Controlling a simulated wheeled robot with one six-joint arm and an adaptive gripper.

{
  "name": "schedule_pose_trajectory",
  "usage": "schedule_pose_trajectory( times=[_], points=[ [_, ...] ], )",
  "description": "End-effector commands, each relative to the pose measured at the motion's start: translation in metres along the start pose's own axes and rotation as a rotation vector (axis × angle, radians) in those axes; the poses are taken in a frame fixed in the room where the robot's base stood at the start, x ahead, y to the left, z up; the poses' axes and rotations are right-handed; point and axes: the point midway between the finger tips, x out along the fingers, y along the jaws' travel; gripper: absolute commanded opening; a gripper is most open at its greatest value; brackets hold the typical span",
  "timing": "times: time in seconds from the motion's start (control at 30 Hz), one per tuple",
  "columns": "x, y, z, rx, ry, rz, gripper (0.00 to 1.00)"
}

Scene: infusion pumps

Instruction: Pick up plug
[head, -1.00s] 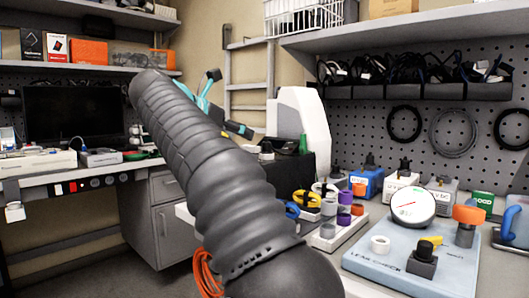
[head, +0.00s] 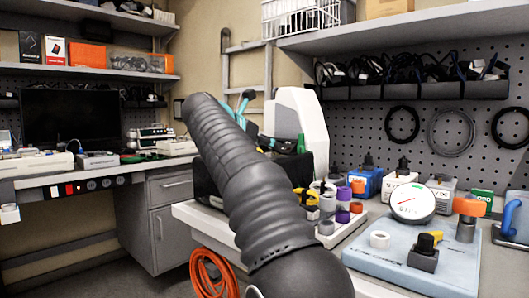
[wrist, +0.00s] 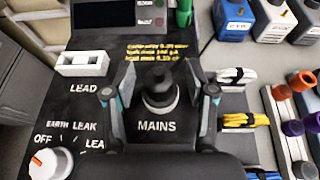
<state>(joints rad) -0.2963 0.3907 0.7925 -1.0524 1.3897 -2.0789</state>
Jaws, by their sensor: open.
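A black plug (wrist: 160,85) stands in the socket marked MAINS on the dark top panel of a tester (wrist: 85,100), in the wrist view. My gripper (wrist: 161,100) is open, with one teal-and-grey finger on each side of the plug. I see gaps between the fingers and the plug, so they do not appear to touch it. In the head view my arm hides the plug and most of the tester; a bit of the gripper's teal part (head: 243,97) shows behind the arm.
On the tester, a knob (wrist: 45,162) sits at lower left and a white LEAD socket (wrist: 84,64) at upper left. A green item (wrist: 184,12) stands behind the plug. Coiled cables (wrist: 246,121) and colored connectors lie right. A blue leak-check board (head: 400,262) is at the right.

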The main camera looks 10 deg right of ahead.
Motion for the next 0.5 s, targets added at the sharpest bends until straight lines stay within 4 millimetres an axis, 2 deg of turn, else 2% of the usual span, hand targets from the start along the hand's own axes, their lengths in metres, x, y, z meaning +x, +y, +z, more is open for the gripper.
schedule_pose_trajectory(
  times=[0.13,0.17,0.37,0.5],
  points=[
    [-0.0004,0.0002,0.0003,0.0,0.0,0.0,0.56],
    [-0.0004,0.0002,0.0003,0.0,0.0,0.0,0.51],
    [-0.0003,0.0003,0.0,-0.001,0.0,0.0,0.01],
    [-0.0001,0.0005,-0.0005,-0.001,0.001,0.0,0.0]
  ],
)
